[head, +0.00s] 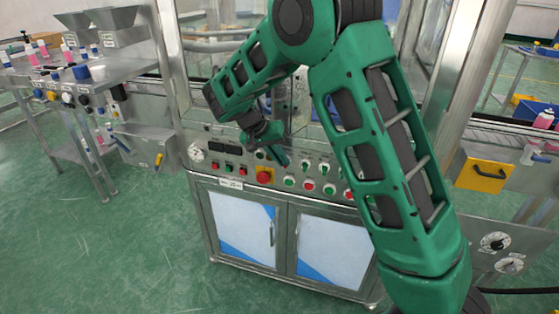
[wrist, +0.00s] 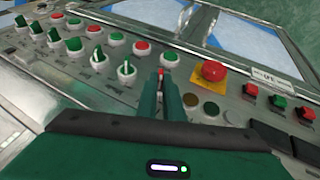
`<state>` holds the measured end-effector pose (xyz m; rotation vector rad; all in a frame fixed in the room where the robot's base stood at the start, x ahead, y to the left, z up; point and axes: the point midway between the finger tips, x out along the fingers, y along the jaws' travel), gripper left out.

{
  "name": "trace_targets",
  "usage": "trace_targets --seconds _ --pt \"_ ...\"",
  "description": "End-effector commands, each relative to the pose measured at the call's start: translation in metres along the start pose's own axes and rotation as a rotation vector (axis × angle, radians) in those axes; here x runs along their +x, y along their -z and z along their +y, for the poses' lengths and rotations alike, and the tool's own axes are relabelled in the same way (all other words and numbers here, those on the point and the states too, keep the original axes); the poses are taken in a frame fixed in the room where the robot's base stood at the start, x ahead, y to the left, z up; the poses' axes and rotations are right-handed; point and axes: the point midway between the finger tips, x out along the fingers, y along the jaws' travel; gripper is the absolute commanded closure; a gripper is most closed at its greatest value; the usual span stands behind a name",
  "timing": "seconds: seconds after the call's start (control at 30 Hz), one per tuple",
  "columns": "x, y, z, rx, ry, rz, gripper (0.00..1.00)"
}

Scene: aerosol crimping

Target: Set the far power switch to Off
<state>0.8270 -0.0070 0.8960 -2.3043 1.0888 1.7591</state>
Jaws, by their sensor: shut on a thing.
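My gripper (wrist: 160,82) reaches down to the sloping control panel (wrist: 75,82) in the wrist view. Its fingers are shut close together on a small switch, mostly hidden between them; a sliver of red shows at the tips. In the head view my gripper (head: 282,160) is at the panel, right of the red emergency button (head: 263,175). Green-handled rotary switches stand in a row left of my fingers in the wrist view, the nearest one (wrist: 126,70) beside them. The held switch's setting cannot be made out.
In the wrist view, a red mushroom button (wrist: 213,72) on a yellow plate is close right of my fingers. A green button (wrist: 168,55) and a red button (wrist: 143,48) lie just beyond the fingertips. Cabinet doors (head: 245,225) are below the panel.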

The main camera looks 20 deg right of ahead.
Motion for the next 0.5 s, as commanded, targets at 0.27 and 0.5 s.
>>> trace_targets --seconds 0.27,0.5 --pt "-0.0034 0.0009 -0.0101 -0.052 -0.099 0.009 1.00" --pt "-0.0034 0.0015 -0.0110 -0.069 -0.135 0.010 1.00"
